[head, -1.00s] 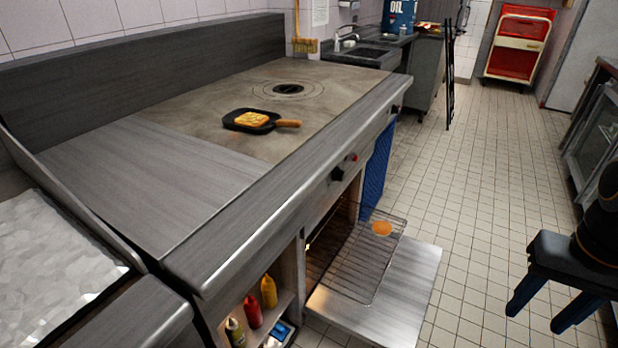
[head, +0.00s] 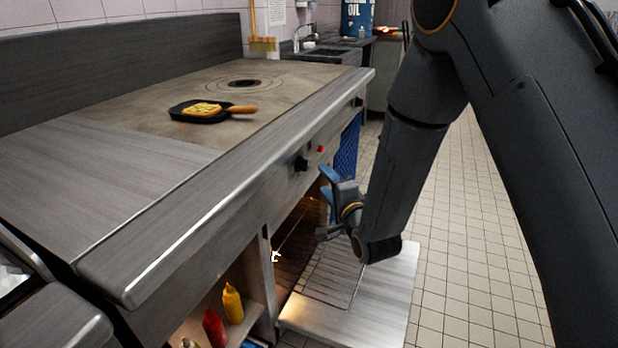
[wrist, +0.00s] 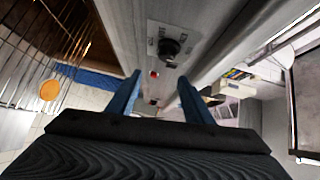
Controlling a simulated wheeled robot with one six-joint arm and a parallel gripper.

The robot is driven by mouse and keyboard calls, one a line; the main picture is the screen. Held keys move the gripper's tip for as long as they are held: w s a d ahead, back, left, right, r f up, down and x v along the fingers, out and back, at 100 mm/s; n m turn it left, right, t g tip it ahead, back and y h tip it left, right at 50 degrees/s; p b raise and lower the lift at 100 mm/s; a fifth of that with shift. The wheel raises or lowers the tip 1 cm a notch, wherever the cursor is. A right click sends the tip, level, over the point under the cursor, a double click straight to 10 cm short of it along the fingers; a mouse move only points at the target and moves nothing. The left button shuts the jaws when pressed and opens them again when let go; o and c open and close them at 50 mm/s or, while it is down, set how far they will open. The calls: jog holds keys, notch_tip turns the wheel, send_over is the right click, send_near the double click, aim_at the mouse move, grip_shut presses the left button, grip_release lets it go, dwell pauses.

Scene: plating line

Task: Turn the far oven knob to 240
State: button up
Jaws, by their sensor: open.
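The oven front panel has a near black knob (head: 301,164) with a red light (head: 321,149) beside it. A smaller far knob (head: 358,101) shows farther along the panel. My gripper (head: 326,203) is open and empty, in front of the panel, below and right of the near knob and apart from it. In the wrist view the near knob (wrist: 172,48) stands on its dial plate, beyond my open fingers (wrist: 158,82), with the red light (wrist: 154,73) below it. The dial marks are too small to read.
The oven door (head: 385,295) is open and low, with a wire rack (head: 325,285) above it. A pan (head: 205,114) with food sits on the stovetop. Bottles (head: 233,302) stand on the lower shelf. The tiled floor (head: 465,250) is clear at right.

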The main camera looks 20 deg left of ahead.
aim_at(307, 168)
jog(key=shift+m+y, duration=0.4)
jog(key=shift+y, duration=0.3)
jog(key=shift+s+a+x, duration=0.2)
jog(key=shift+a+x, duration=0.05)
jog(key=shift+x, duration=1.2)
jog(key=shift+s+a+x, duration=0.25)
jog(key=shift+x, duration=1.15)
jog(key=shift+s+a+x, duration=0.2)
jog(key=shift+a+x, duration=0.05)
jog(key=shift+x, duration=1.2)
jog(key=c, duration=0.8)
jog(key=shift+f+b, duration=0.15)
jog(key=shift+b, duration=0.25)
